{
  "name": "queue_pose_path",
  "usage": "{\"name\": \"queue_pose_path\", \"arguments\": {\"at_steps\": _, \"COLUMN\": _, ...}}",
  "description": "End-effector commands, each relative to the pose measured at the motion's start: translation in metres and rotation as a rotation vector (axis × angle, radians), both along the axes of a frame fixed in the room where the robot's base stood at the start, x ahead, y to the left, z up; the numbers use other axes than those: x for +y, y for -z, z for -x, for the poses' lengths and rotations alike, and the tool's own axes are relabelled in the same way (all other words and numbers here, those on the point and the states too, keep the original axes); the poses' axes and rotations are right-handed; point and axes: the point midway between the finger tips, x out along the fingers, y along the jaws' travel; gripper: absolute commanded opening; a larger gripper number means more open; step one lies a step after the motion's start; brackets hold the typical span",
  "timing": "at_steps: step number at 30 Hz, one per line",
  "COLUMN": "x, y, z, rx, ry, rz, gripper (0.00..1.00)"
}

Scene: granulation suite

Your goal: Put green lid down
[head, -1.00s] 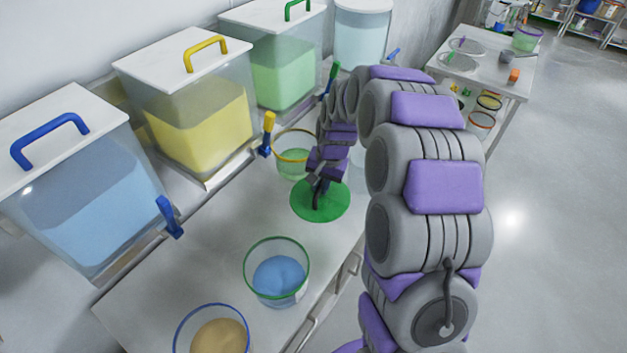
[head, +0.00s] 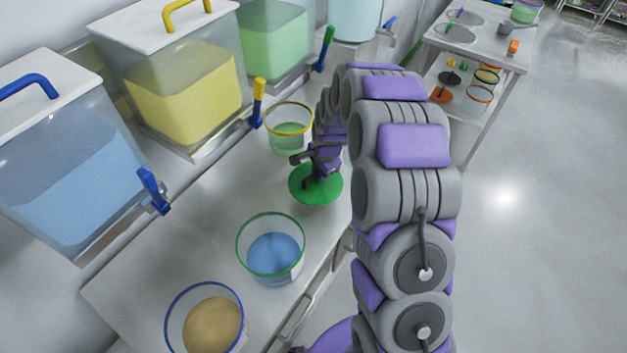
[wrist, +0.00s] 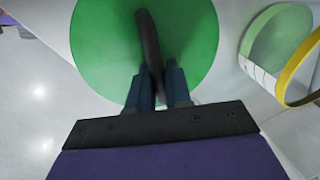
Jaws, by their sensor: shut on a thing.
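The green lid (head: 316,192) is a flat round disc with a dark handle on top. It is at the right edge of the counter in the head view, between the yellow-rimmed bowl and the green-rimmed bowl. My gripper (head: 309,162) is above the lid and shut on its handle. In the wrist view the lid (wrist: 105,45) fills the upper middle, with its dark handle between the fingertips of my gripper (wrist: 158,85). I cannot tell whether the lid touches the counter.
A green-rimmed bowl of blue powder (head: 270,250), a blue-rimmed bowl of tan powder (head: 204,318) and a yellow-rimmed bowl (head: 289,128) stand on the counter (head: 190,235). Lidded bins of blue (head: 70,160), yellow (head: 180,85) and green (head: 272,40) material line the wall.

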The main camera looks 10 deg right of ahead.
Motion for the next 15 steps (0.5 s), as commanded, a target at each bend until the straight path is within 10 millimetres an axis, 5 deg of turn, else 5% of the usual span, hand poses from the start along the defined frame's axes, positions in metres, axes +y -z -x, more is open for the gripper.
{"name": "queue_pose_path", "arguments": {"at_steps": 3, "x": -0.001, "y": 0.027, "z": 0.002, "rx": 0.008, "ry": 0.0, "rz": -0.002, "gripper": 0.0}}
{"name": "queue_pose_path", "arguments": {"at_steps": 15, "x": 0.004, "y": 0.07, "z": 0.001, "rx": 0.004, "ry": -0.001, "rz": 0.003, "gripper": 0.0}}
